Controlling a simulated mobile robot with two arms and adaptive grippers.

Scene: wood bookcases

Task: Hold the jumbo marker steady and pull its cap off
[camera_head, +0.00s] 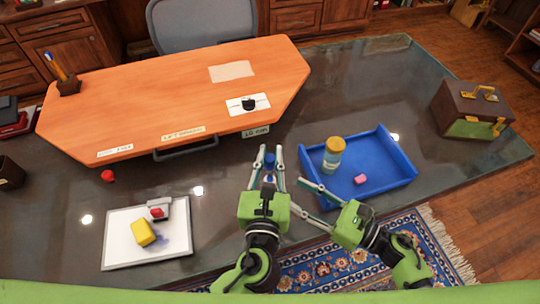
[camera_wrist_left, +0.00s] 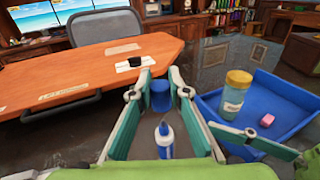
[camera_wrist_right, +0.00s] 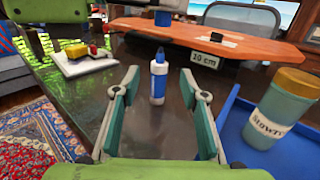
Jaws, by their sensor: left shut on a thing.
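The marker body (camera_wrist_right: 158,82) is white with blue parts and a bare tip; it looks upright over the dark desk in the right wrist view. The blue cap (camera_wrist_left: 159,97) is apart from it, above the tip; the body also shows in the left wrist view (camera_wrist_left: 165,145). My left gripper (camera_head: 266,152) has its fingertips on the two sides of the cap and is shut on it. My right gripper (camera_head: 293,194) is open, with its fingers apart on either side of the body and visible gaps. Contact between body and desk is hard to tell.
A blue tray (camera_head: 395,180) at the right holds a yellow-lidded jar (camera_head: 334,152) and a pink block (camera_head: 361,179). A whiteboard (camera_head: 120,240) with a yellow block (camera_head: 142,232) lies at lower left. A raised orange desktop (camera_head: 180,100) stands behind. Dark desk between is mostly free.

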